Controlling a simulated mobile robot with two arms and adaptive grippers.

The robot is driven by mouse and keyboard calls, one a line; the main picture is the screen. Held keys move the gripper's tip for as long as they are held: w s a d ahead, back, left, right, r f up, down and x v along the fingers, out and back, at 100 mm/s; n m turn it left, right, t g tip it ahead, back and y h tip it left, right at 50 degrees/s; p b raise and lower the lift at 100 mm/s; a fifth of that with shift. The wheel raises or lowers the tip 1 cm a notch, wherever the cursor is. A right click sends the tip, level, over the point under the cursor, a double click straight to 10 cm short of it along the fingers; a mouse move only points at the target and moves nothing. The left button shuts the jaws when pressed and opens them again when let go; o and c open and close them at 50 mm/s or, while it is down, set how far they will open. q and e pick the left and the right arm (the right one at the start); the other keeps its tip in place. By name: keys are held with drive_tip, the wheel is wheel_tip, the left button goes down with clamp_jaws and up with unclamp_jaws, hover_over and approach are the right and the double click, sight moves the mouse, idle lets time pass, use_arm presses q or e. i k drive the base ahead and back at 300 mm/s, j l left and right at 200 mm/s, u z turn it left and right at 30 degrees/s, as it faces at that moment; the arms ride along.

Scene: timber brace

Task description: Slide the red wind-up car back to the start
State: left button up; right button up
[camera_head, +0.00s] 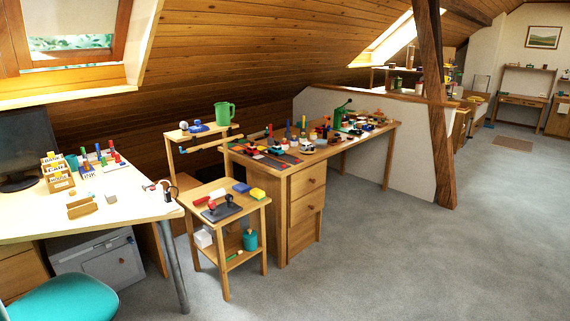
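The wooden workbench (299,174) stands in the middle of the view, with many small objects crowded on its top. Dark strips with red marks (268,157) lie at its left end, and small car-like shapes (277,150) sit on or beside them. They are too small to tell which one is the red wind-up car, or where a start is marked. Neither of my grippers is in view.
A small side table (238,207) stands left of the bench; a white desk (118,215) and teal chair (68,296) are at left. A timber post (436,110) rises by the bench's right end. Grey floor (390,260) is clear in front and right.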

sight(253, 151)
drive_tip(key=i+u, duration=0.1)
drive_tip(key=i, duration=0.45)
drive_tip(key=i+l+u, duration=0.1)
drive_tip(key=i, duration=0.5)
drive_tip(key=i+l+u, duration=0.1)
drive_tip(key=i, duration=0.45)
drive_tip(key=i+l, duration=0.25)
drive_tip(key=i, duration=0.3)
drive_tip(key=j+u, duration=0.05)
